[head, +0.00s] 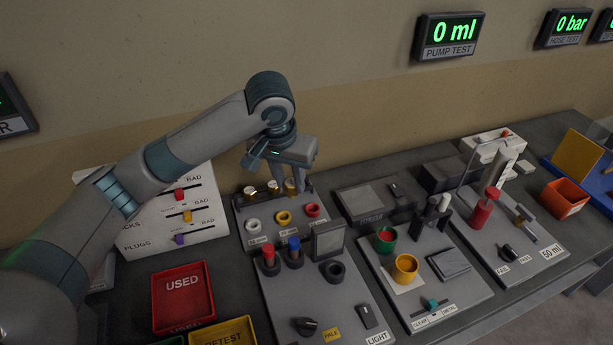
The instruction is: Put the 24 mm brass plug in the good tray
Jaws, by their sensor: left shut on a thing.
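Brass plugs stand in a row at the back of a grey stand: a left one (250,191), a middle one (273,187) and a right one (290,186). Their size labels are too small to read surely. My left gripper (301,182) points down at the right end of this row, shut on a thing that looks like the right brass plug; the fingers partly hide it. A green tray (172,341) is just cut by the bottom edge; its label is out of view, so I cannot tell whether it is the good tray. My right gripper is not in view.
The plug stand (262,239) has white, yellow and red rings in front. A red USED tray (207,315) and a yellow RETEST tray (222,330) lie at the front left. A slider board (205,230) stands left; test panels (345,300) fill the bench to the right.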

